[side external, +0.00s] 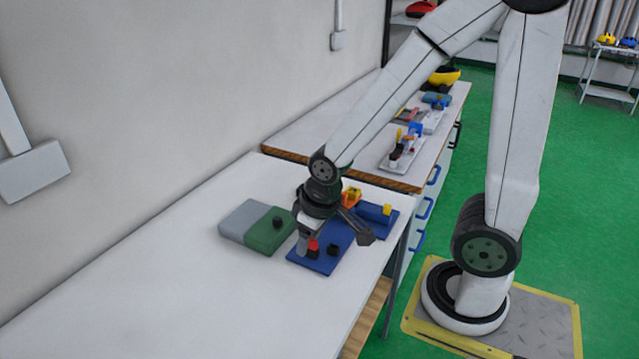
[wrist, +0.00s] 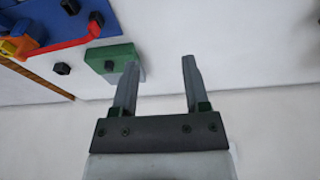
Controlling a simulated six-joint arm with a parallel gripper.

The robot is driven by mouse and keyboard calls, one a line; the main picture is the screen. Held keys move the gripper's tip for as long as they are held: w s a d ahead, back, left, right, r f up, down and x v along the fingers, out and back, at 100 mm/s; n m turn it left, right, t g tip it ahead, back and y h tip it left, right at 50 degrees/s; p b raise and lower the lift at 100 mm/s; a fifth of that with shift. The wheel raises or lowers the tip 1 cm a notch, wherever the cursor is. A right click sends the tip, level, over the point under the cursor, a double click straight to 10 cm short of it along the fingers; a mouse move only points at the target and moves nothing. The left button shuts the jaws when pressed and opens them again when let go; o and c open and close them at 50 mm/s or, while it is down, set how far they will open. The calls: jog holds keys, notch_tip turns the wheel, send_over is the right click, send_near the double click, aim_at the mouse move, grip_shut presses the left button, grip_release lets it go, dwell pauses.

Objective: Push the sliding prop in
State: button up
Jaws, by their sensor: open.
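A green block (side external: 270,231) with a black knob (side external: 278,223) lies on the white bench beside a grey block (side external: 243,219). I cannot tell for sure which part is the sliding prop; the green block looks likely. My gripper (wrist: 158,65) is open and empty in the wrist view. Its left finger overlaps the right edge of the green block (wrist: 110,57) there; whether they touch is unclear. In the side view my gripper is low over the bench, by the blue board and right of the green block, and my wrist hides part of the board.
The blue board (side external: 338,233) carries a red part (side external: 313,246), a black knob (side external: 333,249) and yellow and orange parts. The bench (side external: 180,270) is clear at the front left. A wall (side external: 160,90) rises behind it. More fixtures stand on the farther bench.

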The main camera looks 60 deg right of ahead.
jog(key=shift+o, duration=0.6)
jog(key=m+g, duration=0.3)
jog(key=m, duration=1.5)
send_over(388, 206)
notch_tip(388, 206, down, 8)
jog(key=shift+d+f, duration=0.1)
jog(key=shift+f, duration=0.1)
jog(key=shift+f, duration=0.1)
jog(key=shift+f, duration=3.8)
